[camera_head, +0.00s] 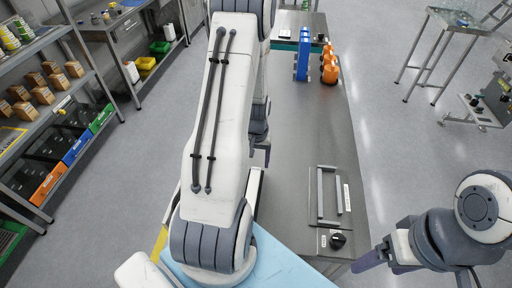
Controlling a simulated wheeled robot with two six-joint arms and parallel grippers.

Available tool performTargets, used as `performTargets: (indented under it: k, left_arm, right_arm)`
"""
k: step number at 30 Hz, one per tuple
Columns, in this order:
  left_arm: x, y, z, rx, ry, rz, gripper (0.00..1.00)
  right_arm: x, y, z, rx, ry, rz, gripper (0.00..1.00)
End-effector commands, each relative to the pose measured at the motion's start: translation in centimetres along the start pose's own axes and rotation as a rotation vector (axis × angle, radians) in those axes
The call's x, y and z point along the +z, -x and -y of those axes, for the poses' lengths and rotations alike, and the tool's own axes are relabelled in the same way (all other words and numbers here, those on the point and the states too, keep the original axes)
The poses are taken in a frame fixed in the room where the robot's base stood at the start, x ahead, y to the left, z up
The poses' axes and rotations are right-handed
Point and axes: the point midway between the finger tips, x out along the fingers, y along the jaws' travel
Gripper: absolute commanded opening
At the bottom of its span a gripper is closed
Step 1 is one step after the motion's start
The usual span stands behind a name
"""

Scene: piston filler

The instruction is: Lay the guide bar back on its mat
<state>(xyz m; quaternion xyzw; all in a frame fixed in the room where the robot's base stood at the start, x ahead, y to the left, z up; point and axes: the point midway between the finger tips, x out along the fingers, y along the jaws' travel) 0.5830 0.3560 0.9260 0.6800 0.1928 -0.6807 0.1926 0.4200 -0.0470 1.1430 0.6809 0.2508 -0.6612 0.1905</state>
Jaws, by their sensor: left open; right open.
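A pale metal frame with two parallel bars (320,195) lies on the steel bench (293,130), beside a small white label. I cannot tell whether one of these bars is the guide bar. A light blue flat surface (284,270) shows at the bottom; I cannot tell whether it is the mat. My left arm crosses the middle and hides much of the bench's left side. A dark part of my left gripper (266,152) shows beside the arm; it is open, its fingertips mostly hidden. My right gripper (385,259) is open and empty, right of the bench's near end.
A blue upright block (302,61) and several orange pieces (329,68) stand at the bench's far end. A black knob (338,241) is at its near right corner. Shelves with bins (47,185) line the left. The bench's middle right is clear.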

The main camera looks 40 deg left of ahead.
Motion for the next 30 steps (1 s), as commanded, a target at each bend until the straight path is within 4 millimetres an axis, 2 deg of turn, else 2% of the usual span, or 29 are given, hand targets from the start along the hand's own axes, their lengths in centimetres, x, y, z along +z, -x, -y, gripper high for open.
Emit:
performTargets:
  k: [6, 12, 18, 23, 26, 29, 30]
  left_arm:
    - [-0.1, 4.5, 0.0, 0.0, 0.0, -0.008, 0.72]
    - [-0.1, 8.0, 0.0, 0.0, 0.0, -0.006, 0.72]
    - [0.0, 9.6, 0.0, 0.0, 0.0, -0.002, 0.72]
    - [0.1, 9.9, -0.1, 0.0, -0.002, 0.0, 0.72]
    - [0.5, 10.4, -1.4, 0.002, -0.04, -0.003, 0.72]
    - [2.0, 11.9, -5.1, 0.007, -0.147, -0.011, 0.72]
    - [3.2, 12.7, -7.1, 0.011, -0.208, -0.013, 0.72]
  right_arm:
    - [0.1, -1.0, -0.1, 0.0, 0.001, 0.0, 0.78]
    - [0.1, -1.4, -0.1, 0.0, 0.001, 0.0, 0.78]
    - [0.1, -1.5, -0.1, 0.0, 0.001, 0.0, 0.78]
    - [0.1, -1.5, -0.1, 0.0, 0.001, 0.0, 0.78]
    - [0.1, -1.5, -0.1, 0.0, 0.001, 0.0, 0.78]
    - [0.1, -1.5, -0.1, 0.0, 0.001, 0.0, 0.78]
    - [0.1, -1.5, -0.1, 0.0, 0.001, 0.0, 0.78]
